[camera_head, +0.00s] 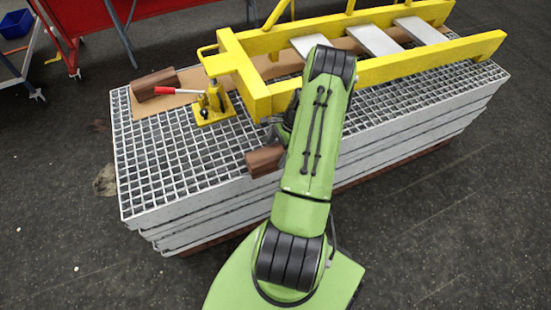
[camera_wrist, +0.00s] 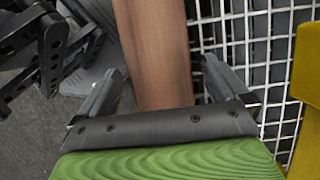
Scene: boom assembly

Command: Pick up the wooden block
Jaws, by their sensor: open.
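A brown wooden block (camera_head: 265,160) lies at the near edge of the grating stack, just left of my arm in the head view. In the wrist view the wooden block (camera_wrist: 155,50) runs up from the gripper's base to the top of the picture. My gripper (camera_wrist: 162,85) is open, with one finger on each side of the block. Small gaps seem to show between fingers and block; contact cannot be told. In the head view my arm hides most of the gripper. A second wooden block (camera_head: 153,84) lies at the grating's far left corner.
The stacked metal grating (camera_head: 165,175) carries a yellow ladder-like boom (camera_head: 380,68) behind my gripper. A yellow jack (camera_head: 214,104) with a red handle stands to the left. A flat brown board (camera_head: 150,106) lies beneath. The dark floor is clear at front left.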

